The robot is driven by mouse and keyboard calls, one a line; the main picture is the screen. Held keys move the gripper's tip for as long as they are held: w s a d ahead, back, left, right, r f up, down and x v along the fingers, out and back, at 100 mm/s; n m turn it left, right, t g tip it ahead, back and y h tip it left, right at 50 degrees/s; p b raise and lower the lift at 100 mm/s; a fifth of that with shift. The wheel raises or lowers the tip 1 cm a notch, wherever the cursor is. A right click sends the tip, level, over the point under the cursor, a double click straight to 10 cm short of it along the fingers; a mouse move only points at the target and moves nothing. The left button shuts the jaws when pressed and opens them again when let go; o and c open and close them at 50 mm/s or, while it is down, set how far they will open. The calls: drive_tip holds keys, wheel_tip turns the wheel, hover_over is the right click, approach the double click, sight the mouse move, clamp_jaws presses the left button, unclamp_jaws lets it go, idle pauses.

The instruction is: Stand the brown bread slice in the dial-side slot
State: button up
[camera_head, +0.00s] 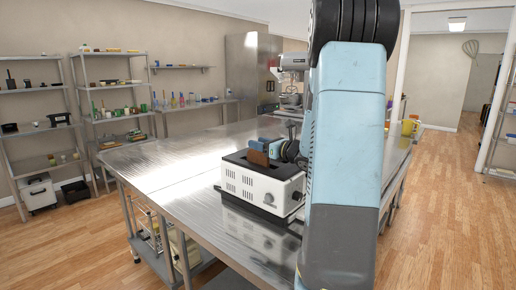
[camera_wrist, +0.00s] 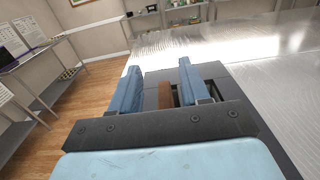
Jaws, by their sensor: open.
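The brown bread slice (camera_head: 258,158) stands upright at the top of the white toaster (camera_head: 238,184), its upper part showing above the dark top. Its lower edge is hidden, and I cannot tell which slot it is in. The dial (camera_head: 268,197) is on the toaster's near face, toward the right. My gripper (camera_head: 267,146) is open over the toaster, its blue fingers around the slice. In the wrist view the slice (camera_wrist: 165,96) shows between the spread fingers, with a visible gap on the left. A dark slot opening shows just right of it.
The toaster stands on a steel table (camera_head: 165,165) near its front edge. The table is clear to the left. A mixer (camera_head: 292,75) stands behind, and a yellow container (camera_head: 409,127) is at the far right. Shelving (camera_head: 110,100) lines the back wall.

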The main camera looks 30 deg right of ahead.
drive_tip(key=v, duration=1.1)
drive_tip(key=s+a+n+g+y, duration=0.1)
drive_tip(key=s+a+n+g, duration=0.6)
drive_tip(key=a, duration=0.5)
drive_tip(key=s+a+n+g+y, duration=0.2)
drive_tip(key=s+a+n+g, duration=0.15)
drive_tip(key=a+n, duration=0.7)
drive_tip(key=s+a+r+n+h, duration=0.1)
drive_tip(key=s+a+n+h, duration=0.1)
drive_tip(key=s+n+h, duration=0.7)
drive_tip(key=s+n+g, duration=0.1)
drive_tip(key=s+n, duration=0.2)
drive_tip(key=n, duration=0.2)
drive_tip(key=shift+s+a+r, duration=0.25)
drive_tip(key=shift+s+a, duration=0.1)
drive_tip(key=shift+a, duration=0.05)
drive_tip(key=shift+n, duration=0.25)
